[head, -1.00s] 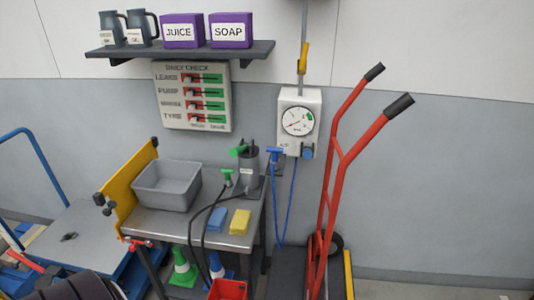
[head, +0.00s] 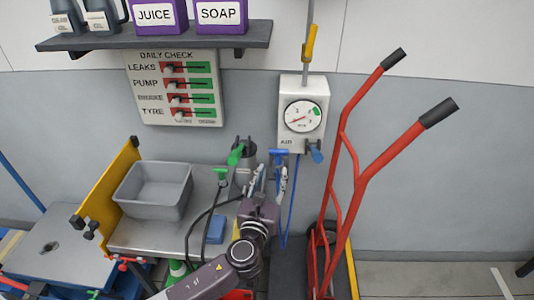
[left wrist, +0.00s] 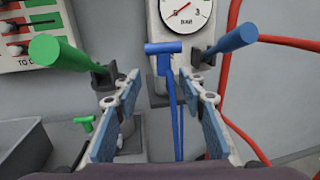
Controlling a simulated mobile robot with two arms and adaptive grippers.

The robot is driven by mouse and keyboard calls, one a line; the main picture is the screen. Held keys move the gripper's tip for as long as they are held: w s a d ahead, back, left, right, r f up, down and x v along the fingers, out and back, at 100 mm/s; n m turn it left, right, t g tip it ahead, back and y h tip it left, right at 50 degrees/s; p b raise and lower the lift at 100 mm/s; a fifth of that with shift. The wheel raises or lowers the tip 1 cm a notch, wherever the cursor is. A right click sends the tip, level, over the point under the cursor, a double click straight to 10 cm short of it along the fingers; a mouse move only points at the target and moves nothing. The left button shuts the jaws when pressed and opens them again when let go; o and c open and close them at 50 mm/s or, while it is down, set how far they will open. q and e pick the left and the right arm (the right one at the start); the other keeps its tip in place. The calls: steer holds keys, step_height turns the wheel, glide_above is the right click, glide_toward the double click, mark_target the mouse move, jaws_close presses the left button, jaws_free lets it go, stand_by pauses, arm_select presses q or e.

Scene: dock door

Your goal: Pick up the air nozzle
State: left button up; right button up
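My left gripper (head: 269,178) is open and empty, just in front of and below the nozzle's head. In the left wrist view its two fingers (left wrist: 160,85) stand apart, with the blue hose showing between them. I cannot tell the exact gap in depth. My right gripper is not in view.
A green handle (left wrist: 60,52) and a blue lever (left wrist: 232,40) flank the fingers closely. A smaller green nozzle (head: 222,176) with a black hose sits on the workbench, near a grey bin (head: 152,190). A red hand truck (head: 335,190) stands at the right.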

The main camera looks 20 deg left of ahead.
mark_target(277, 161)
arm_select(q)
steer(key=shift+w+d+r, duration=0.15)
steer(key=shift+w+r, duration=0.05)
steer(key=shift+w, duration=0.65)
steer(key=w, duration=0.1)
steer(key=w+p, duration=0.1)
steer(key=w, duration=0.2)
steer(key=shift+w+a+r+p, duration=0.1)
steer(key=shift+w+a+p, duration=0.05)
steer(key=shift+a+p, duration=0.15)
steer(key=shift+w, duration=0.55)
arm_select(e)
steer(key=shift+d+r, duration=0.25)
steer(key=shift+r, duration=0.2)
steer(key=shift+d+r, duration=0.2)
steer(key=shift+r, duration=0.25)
arm_select(q)
steer(key=shift+c, duration=0.2)
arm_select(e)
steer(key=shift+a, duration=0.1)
arm_select(q)
steer(key=c, duration=0.5)
jaws_close()
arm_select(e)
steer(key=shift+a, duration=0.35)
